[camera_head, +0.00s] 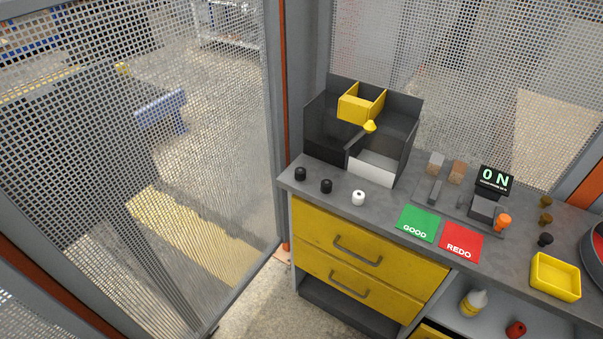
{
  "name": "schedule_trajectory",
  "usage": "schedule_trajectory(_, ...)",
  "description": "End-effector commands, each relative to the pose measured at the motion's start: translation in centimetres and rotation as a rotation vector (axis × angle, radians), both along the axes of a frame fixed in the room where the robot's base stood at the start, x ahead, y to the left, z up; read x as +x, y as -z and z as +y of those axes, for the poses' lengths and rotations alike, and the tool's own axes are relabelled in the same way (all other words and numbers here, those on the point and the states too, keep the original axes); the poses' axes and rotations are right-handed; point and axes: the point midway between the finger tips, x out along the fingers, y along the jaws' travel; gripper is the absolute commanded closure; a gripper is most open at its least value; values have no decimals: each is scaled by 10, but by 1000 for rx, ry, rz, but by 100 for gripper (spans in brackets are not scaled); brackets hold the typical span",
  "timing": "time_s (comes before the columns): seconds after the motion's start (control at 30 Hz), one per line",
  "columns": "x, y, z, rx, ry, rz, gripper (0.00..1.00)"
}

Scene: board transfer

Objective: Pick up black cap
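Two small black round pieces stand on the grey worktop near its left front edge, one black piece (300,174) at the far left and another black piece (326,186) just right of it. A third small black piece (545,239) lies on the right part of the worktop, above the yellow tray. Any of these could be the black cap; I cannot tell which. My gripper is not in view.
A dark divided box (325,135) with a yellow bin (361,103) stands at the back left. Green GOOD (418,223) and red REDO (461,241) pads lie mid-front. A device with a display (494,180), a yellow tray (556,276) and mesh fence panels (230,150) surround the worktop.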

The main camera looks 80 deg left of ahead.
Motion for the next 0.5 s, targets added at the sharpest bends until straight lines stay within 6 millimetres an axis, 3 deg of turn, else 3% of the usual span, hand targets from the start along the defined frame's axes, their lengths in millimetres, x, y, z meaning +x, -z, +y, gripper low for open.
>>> schedule_trajectory(0.37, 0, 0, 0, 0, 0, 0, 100)
schedule_trajectory(0.5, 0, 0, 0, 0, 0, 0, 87)
